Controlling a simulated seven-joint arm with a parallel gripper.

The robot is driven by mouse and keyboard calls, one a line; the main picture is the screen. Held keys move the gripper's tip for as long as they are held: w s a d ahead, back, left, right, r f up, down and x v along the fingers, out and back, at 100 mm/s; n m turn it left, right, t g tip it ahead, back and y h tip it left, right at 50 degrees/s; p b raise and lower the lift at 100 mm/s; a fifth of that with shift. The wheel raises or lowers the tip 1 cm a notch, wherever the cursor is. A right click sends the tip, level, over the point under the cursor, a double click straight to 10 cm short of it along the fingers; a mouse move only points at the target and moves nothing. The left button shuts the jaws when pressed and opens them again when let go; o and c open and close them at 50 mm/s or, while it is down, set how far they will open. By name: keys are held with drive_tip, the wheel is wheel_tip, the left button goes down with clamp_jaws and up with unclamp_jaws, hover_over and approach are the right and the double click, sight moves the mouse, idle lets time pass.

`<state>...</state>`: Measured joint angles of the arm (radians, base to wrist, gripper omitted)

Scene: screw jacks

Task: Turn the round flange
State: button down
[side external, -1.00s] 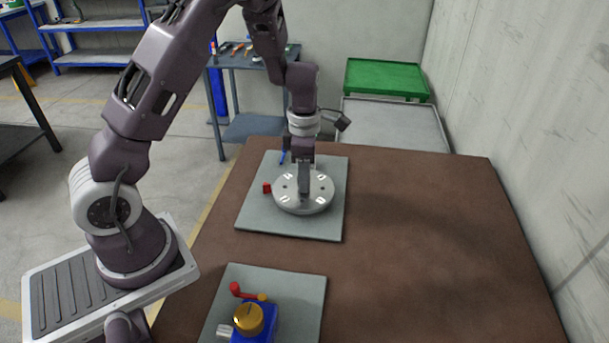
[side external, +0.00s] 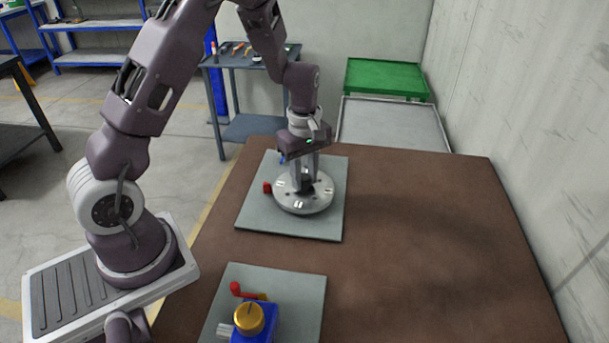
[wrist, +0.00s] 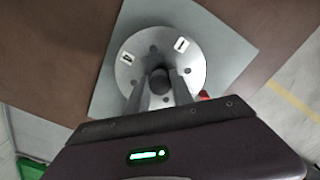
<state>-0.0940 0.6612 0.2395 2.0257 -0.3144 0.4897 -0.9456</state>
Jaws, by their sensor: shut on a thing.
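The round flange (side external: 316,201) is a silver disc with white marks and small holes. It lies flat on the far grey plate, and it also shows in the wrist view (wrist: 198,65). My gripper (side external: 305,183) points down at the middle of the flange. In the wrist view my gripper (wrist: 160,78) has its two fingers on either side of a dark round hub (wrist: 159,80) at the flange's centre, shut on it. The fingers hide part of the hub and disc.
The grey plate (side external: 325,226) lies on a brown table (side external: 430,240). A small red part (side external: 267,187) sits left of the flange. A nearer plate (side external: 300,288) bears a blue device (side external: 262,322) with a gold knob and red crank. The table's right side is clear.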

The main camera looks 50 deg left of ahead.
drive_tip(key=m, duration=0.4)
drive_tip(key=shift+r+m, duration=0.1)
drive_tip(key=shift+m, duration=0.3)
drive_tip(key=m, duration=0.3)
drive_tip(key=shift+m, duration=0.3)
drive_tip(key=m, duration=0.4)
drive_tip(key=shift+a+m, duration=0.1)
drive_tip(key=shift+m, duration=2.1)
drive_tip(key=c, duration=1.1)
unclamp_jaws()
drive_tip(key=shift+s, duration=0.1)
